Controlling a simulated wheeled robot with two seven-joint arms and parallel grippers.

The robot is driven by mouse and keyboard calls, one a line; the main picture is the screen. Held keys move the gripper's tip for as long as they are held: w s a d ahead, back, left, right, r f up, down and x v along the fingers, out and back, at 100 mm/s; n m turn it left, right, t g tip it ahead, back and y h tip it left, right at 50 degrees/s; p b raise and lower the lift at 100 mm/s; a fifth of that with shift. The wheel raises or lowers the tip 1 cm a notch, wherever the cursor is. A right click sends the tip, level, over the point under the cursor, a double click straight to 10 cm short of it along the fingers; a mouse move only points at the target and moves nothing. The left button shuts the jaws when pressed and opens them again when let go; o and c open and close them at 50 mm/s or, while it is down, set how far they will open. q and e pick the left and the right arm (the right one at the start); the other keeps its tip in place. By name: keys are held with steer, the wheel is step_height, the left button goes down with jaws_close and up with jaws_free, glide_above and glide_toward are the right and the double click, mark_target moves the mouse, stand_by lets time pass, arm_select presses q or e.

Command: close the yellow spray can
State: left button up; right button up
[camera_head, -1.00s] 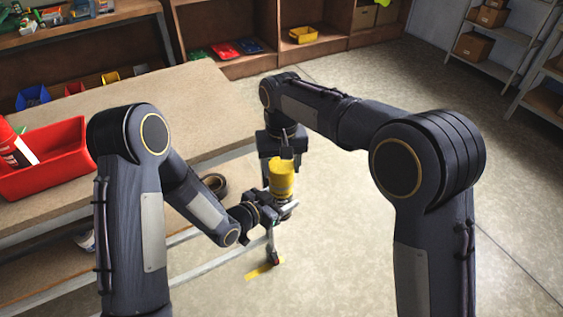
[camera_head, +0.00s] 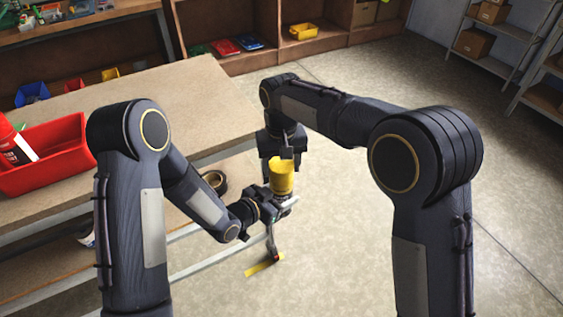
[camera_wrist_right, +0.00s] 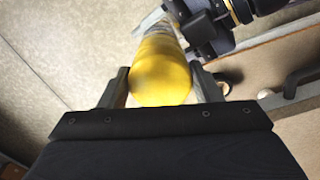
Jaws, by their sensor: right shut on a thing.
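The yellow spray can is held upright in the air between my grippers in the head view. Its upper yellow part, which looks like a cap (camera_head: 281,172), is a plain cylinder with a rounded end. It also shows in the right wrist view (camera_wrist_right: 160,75). My right gripper (camera_head: 283,160) comes down from above and is shut on this yellow part, with one finger on each side in the wrist view. My left gripper (camera_head: 278,205) is around the can's lower part from the left and appears shut on it. The seam between cap and can is largely hidden.
A wooden workbench (camera_head: 150,110) stands at the left, with a red bin (camera_head: 50,160) on it. Open shelving with small coloured bins stands at the back. The floor on the right is clear.

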steer(key=shift+f, duration=0.1)
steer(key=o, duration=1)
step_height(320, 180, up, 12)
stand_by(0.4)
